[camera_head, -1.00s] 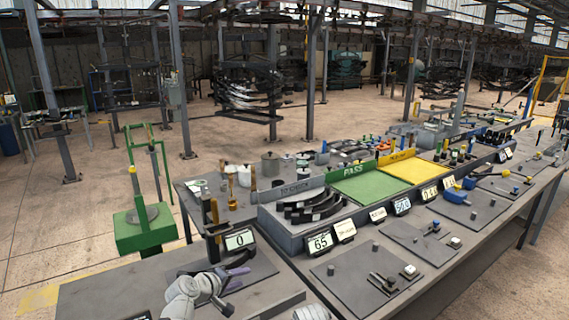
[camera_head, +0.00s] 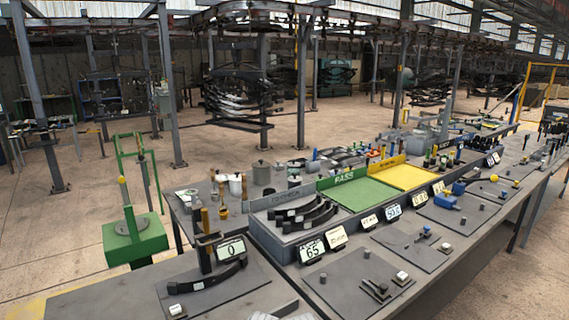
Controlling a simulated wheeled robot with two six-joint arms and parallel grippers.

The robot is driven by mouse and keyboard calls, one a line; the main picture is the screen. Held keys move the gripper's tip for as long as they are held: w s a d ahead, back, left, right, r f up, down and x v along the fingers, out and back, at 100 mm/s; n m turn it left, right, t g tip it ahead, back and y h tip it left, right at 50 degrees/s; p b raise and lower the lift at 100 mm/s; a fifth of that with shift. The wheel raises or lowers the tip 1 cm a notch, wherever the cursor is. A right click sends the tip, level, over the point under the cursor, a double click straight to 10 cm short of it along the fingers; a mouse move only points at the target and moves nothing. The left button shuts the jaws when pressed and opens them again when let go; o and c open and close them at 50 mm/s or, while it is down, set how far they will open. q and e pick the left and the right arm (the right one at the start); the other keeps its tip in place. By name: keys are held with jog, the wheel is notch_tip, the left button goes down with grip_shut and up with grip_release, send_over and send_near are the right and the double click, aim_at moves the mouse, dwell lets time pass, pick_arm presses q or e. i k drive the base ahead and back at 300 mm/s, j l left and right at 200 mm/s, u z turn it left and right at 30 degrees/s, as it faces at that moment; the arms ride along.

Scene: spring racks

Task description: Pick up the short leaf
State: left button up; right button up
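A dark, curved leaf (camera_head: 208,281) lies on the grey plate in front of the display reading 0 (camera_head: 230,248), at the front left. A small pale block (camera_head: 177,310) sits by its near end. More dark curved leaves (camera_head: 308,214) lie side by side in the grey TO-CHECK tray (camera_head: 268,228). I cannot tell from lengths alone which leaf is the short one. Neither of my grippers shows in this view.
The green PASS panel (camera_head: 358,193) and a yellow panel (camera_head: 405,177) adjoin the tray. A display reading 65 (camera_head: 312,251) stands in front. Plates with small fixtures (camera_head: 375,290) line the right bench. A green stand (camera_head: 135,236) is on the floor at left.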

aim_at(173, 288)
jog(key=k+j+z, duration=0.1)
jog(key=j+z, duration=0.2)
jog(key=k+j+z, duration=0.1)
jog(key=j+z, duration=0.25)
jog(key=k+j+z, duration=0.15)
jog(key=z, duration=0.15)
jog(key=j, duration=0.1)
